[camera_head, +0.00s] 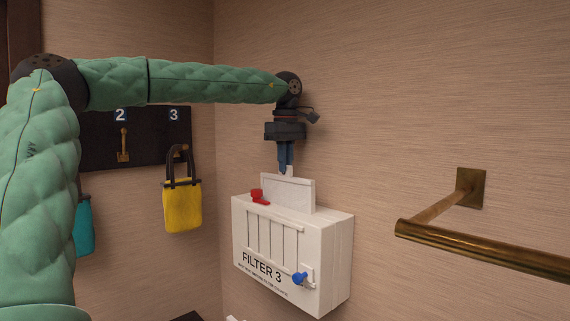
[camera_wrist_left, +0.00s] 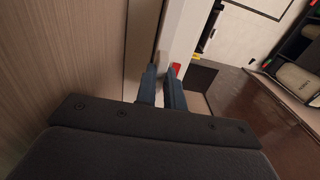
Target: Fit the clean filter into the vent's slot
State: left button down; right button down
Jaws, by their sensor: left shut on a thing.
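A white vent box (camera_head: 334,258) labelled FILTER 3 is mounted on the wall, with slats on its front, a red catch (camera_head: 258,197) on top and a blue knob (camera_head: 300,278) at lower right. A flat white filter (camera_head: 288,193) stands upright at the top of the box; its lower part is hidden, so I cannot tell how deep it sits in the slot. My left gripper (camera_head: 286,169) points down from above and is shut on the filter's top tab. Its fingers (camera_wrist_left: 162,72) also show in the left wrist view. My right gripper is not in view.
A brass rail (camera_head: 480,244) juts from the wall at the right. A dark hook board (camera_head: 97,142) with numbers 2 and 3 hangs at the left, with a yellow bag (camera_head: 182,207) on hook 3. A teal bag (camera_head: 84,228) is partly behind my left arm.

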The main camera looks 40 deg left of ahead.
aim_at(284, 176)
pick_arm(q)
jog(key=shift+r+p, duration=0.9)
jog(key=shift+r, duration=0.5)
jog(key=shift+d, duration=0.1)
jog(key=shift+a, duration=0.2)
dwell(0.3)
jog(key=shift+d, duration=0.2)
dwell(0.7)
jog(key=shift+f+b, duration=1.9)
jog(key=shift+f, duration=2.2)
dwell(0.3)
jog(key=shift+a+f, duration=0.1)
jog(key=shift+f, duration=0.2)
jog(key=shift+s+a+f+b, duration=0.1)
jog(key=shift+a+f+b, duration=0.05)
jog(key=shift+f+b, duration=0.35)
